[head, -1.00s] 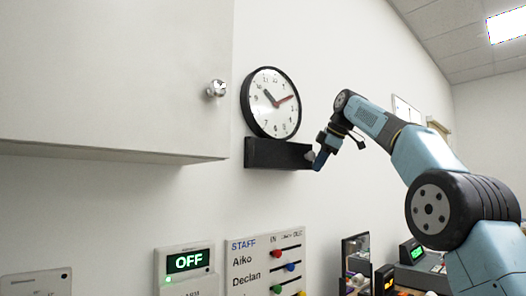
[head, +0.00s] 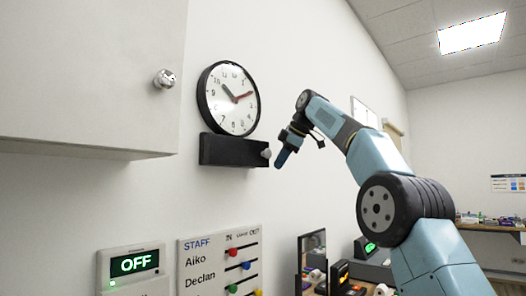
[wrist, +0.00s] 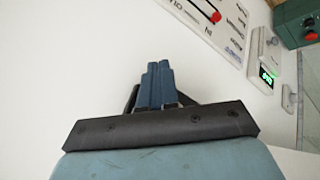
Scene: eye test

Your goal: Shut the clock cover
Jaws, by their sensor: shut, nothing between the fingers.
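The round wall clock (head: 229,99) has a white face and a thick black rim. A long black box (head: 225,151) sits directly below it on the wall, with a small grey knob (head: 266,153) at its right end. I cannot tell which part is the cover, or whether it is open. My gripper (head: 279,164) is just right of the knob, with its blue fingers pointing down and a small gap seeming to separate them. In the wrist view the fingers (wrist: 158,68) are together and empty, in front of bare wall; the clock is not in that view.
A white cabinet (head: 80,75) with a round knob (head: 164,79) is on the left. Below are an OFF display (head: 133,264) and a staff board (head: 219,262) with coloured sliders. The wall between the clock box and board is clear. A desk (head: 500,227) stands far right.

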